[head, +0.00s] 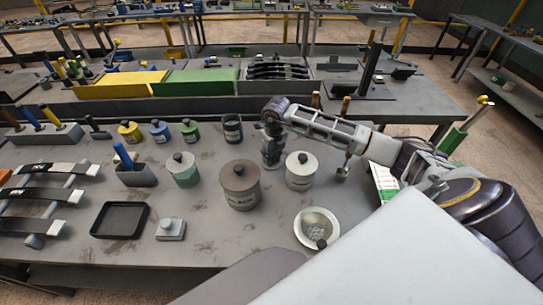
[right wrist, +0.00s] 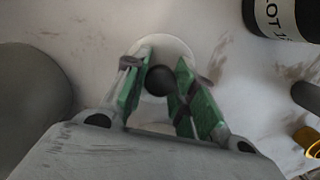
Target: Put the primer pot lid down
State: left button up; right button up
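My right gripper (head: 272,158) points down at the table between the dark labelled jar (head: 232,128) and the white lidded pot (head: 301,171). In the right wrist view, its green-padded fingers (right wrist: 165,56) stand on either side of the black knob of a pale round lid (right wrist: 178,48). An open white pot (head: 304,237) with grey contents stands nearer me. My left gripper is out of view.
A grey pot marked BLACK (head: 240,187) and a green-and-white pot (head: 182,170) stand left of the gripper. A black tray (head: 119,220) and a small grey block (head: 170,230) lie further left. The labelled jar (right wrist: 285,18) is close to the lid. Bare table lies around the tray.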

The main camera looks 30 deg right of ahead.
aim_at(274, 158)
jog(key=shift+o, duration=1.1)
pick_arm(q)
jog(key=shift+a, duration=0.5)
pick_arm(e)
jog(key=shift+o, duration=0.5)
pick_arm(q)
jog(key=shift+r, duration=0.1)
pick_arm(e)
jog(key=shift+r, duration=0.65)
jog(key=r, duration=0.3)
jog(key=shift+s+r, duration=0.15)
jog(key=shift+s, duration=0.05)
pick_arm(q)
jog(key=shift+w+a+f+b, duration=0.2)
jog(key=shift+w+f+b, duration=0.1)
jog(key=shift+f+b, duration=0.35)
pick_arm(e)
notch_tip(274, 158, up, 8)
jog(key=s, duration=0.1)
jog(key=shift+f, duration=0.2)
